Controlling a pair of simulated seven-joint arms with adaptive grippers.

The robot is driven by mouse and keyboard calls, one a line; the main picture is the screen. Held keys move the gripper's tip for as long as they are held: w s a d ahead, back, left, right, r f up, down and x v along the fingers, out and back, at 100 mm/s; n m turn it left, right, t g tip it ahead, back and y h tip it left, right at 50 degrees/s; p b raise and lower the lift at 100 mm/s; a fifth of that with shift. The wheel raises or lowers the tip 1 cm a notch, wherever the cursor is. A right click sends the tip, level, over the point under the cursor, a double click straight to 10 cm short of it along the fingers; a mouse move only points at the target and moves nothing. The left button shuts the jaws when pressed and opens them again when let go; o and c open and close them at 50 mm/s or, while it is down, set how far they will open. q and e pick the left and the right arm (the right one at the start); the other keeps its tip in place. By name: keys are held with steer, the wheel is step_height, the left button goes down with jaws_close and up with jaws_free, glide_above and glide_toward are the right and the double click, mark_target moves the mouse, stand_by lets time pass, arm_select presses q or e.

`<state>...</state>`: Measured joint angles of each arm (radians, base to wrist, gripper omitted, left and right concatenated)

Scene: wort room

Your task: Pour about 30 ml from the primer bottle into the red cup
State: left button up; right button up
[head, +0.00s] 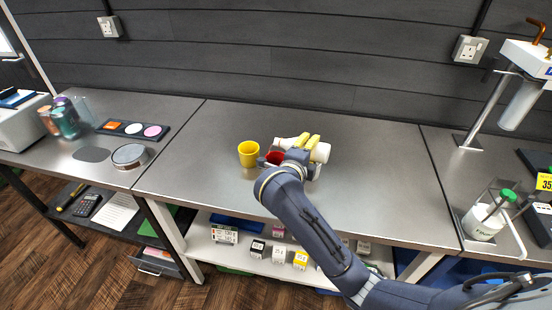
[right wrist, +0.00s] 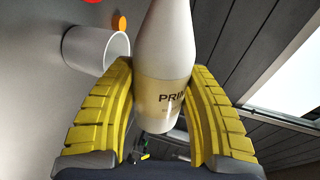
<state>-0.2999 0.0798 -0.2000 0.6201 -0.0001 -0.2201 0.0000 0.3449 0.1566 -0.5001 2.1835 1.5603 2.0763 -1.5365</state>
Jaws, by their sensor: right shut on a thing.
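The white primer bottle (head: 320,152) lies tilted almost level in my right gripper (head: 302,145), its neck towards the left. In the right wrist view, the yellow fingers of the gripper (right wrist: 162,110) are shut on both sides of the bottle (right wrist: 165,60), and its dark lettering begins "PRI". The bottle's mouth is outside that view. The red cup (head: 274,157) stands on the bench just left of the gripper, partly hidden by it. I cannot tell whether liquid is flowing. My left gripper is not in view.
A yellow cup (head: 249,155) stands left of the red cup. A white cup-like vessel (right wrist: 95,52) is beside the bottle in the wrist view. A disc tray (head: 133,130) and round dish (head: 130,156) lie further left. The bench right of the gripper (head: 380,160) is clear.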

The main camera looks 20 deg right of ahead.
steer(key=shift+d, duration=0.1)
steer(key=shift+s+d, duration=0.2)
steer(key=shift+s, duration=0.2)
steer(key=shift+s+d, duration=0.4)
steer(key=shift+d, duration=0.2)
stand_by(0.6)
steer(key=shift+m+t+y, duration=0.4)
steer(key=shift+m, duration=0.5)
steer(key=shift+a+m, duration=0.15)
steer(key=shift+m, duration=0.15)
steer(key=shift+w+a+m, duration=0.15)
steer(key=shift+m, duration=0.15)
stand_by(1.2)
